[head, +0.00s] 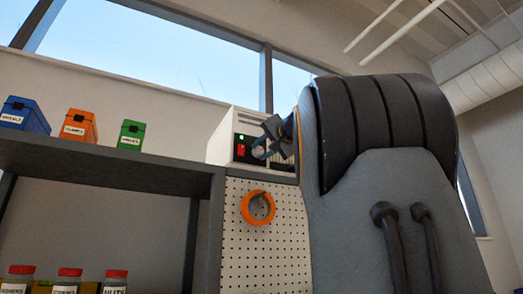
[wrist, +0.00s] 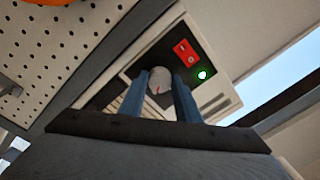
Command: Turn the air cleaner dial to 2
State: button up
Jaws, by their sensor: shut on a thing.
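The air cleaner (head: 222,140) is a white box with a dark front panel, standing on top of the shelf unit in the head view. In the wrist view its panel shows a red switch (wrist: 186,52), a lit green light (wrist: 202,75) and a round pale dial (wrist: 158,80) with a small red mark. My gripper (wrist: 161,88) has its two blue fingers on either side of the dial, shut on it. In the head view my gripper (head: 265,140) is at the panel's right and hides the dial. I cannot read any dial numbers.
Blue (head: 25,115), orange (head: 79,127) and green (head: 132,134) boxes stand on the shelf (head: 110,165) left of the air cleaner. An orange tape roll (head: 246,212) hangs on the pegboard (head: 270,255) below. Red-lidded jars (head: 68,280) stand lower left.

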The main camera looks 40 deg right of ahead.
jog(key=o, duration=1.1)
jog(key=shift+c, duration=0.2)
jog(key=shift+s, duration=0.15)
jog(key=b+v, duration=0.3)
jog(key=v, duration=0.4)
jog(key=shift+s, duration=0.3)
jog(key=shift+a, duration=0.2)
